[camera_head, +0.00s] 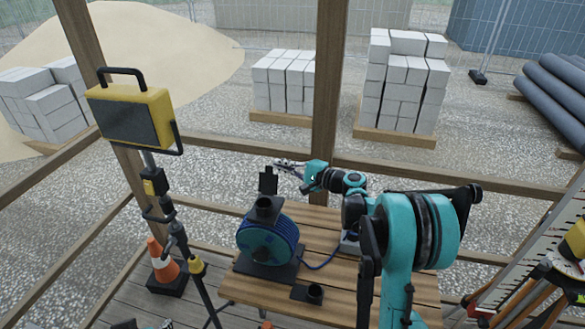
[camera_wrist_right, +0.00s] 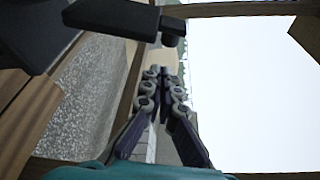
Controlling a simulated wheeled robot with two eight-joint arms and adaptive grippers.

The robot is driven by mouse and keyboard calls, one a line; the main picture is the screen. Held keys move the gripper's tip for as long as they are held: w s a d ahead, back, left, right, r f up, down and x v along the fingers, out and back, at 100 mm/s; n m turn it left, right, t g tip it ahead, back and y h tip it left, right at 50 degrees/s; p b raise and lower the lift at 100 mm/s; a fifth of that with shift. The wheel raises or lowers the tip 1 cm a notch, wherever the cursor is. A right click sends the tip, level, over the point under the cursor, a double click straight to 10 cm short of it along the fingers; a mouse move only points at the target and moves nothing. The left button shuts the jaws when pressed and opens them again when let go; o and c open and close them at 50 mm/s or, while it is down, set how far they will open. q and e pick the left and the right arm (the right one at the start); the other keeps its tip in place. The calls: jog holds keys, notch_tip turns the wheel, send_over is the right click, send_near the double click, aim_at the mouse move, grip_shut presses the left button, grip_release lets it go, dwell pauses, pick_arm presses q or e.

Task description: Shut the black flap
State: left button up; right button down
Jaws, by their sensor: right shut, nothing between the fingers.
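The black flap (camera_head: 268,181) stands up, open, above the black spout (camera_head: 264,206) on top of a blue round machine (camera_head: 266,240). My right gripper (camera_head: 279,165) is beside the flap's upper edge, on its right and seemingly behind it. Its fingers (camera_wrist_right: 163,76) are shut with nothing between them. I cannot tell whether they touch the flap. In the wrist view a dark plate (camera_wrist_right: 108,16), probably the flap, fills the upper left, apart from the fingertips in the picture. My left gripper is not in view.
The machine stands on a slatted wooden table (camera_head: 325,262) with a small black holder (camera_head: 312,293) in front. A yellow work lamp (camera_head: 132,115) on a stand is at the left, near a traffic cone (camera_head: 160,262). A wooden post (camera_head: 326,110) rises behind my right arm.

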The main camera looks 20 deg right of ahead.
aim_at(269, 179)
jog(key=shift+s+a+r, duration=0.2)
jog(key=shift+s+a, duration=0.15)
jog(key=shift+s, duration=0.2)
jog(key=shift+s+a+r, duration=0.2)
jog(key=shift+s+a, duration=0.1)
jog(key=shift+s, duration=0.2)
jog(key=shift+r, duration=0.1)
jog(key=shift+s+a, duration=0.1)
jog(key=shift+s, duration=0.05)
